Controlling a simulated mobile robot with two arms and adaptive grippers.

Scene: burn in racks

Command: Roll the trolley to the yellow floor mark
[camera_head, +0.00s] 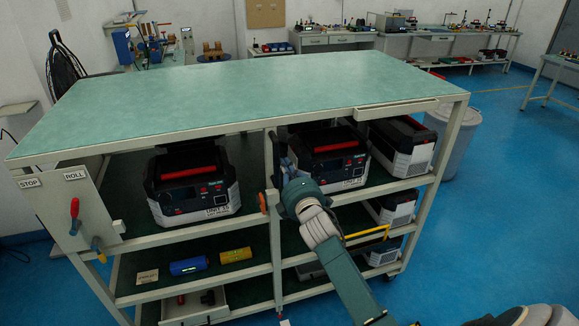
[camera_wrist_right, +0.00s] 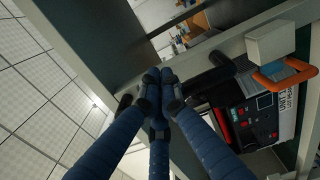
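The trolley (camera_head: 235,92) has a green top and pale frame with shelves, and stands in front of me. A panel (camera_head: 98,195) on its left end carries the labels STOP and ROLL, and a red-gripped lever (camera_head: 74,212) points up near ROLL. My right gripper (camera_head: 279,178) is at the trolley's middle post. In the right wrist view its fingers (camera_wrist_right: 160,82) close together around a black handle (camera_wrist_right: 213,74), partly hidden by them. My left gripper is not in view. No floor mark shows clearly; a thin yellowish line (camera_head: 495,90) crosses the floor at right.
Black-and-red units (camera_head: 193,185) fill the upper shelf. Blue (camera_head: 188,266) and yellow (camera_head: 236,255) cylinders lie on a lower shelf. A grey bin (camera_head: 458,140) stands close behind the trolley's right end. Blue floor (camera_head: 500,200) is open at right; benches line the back wall.

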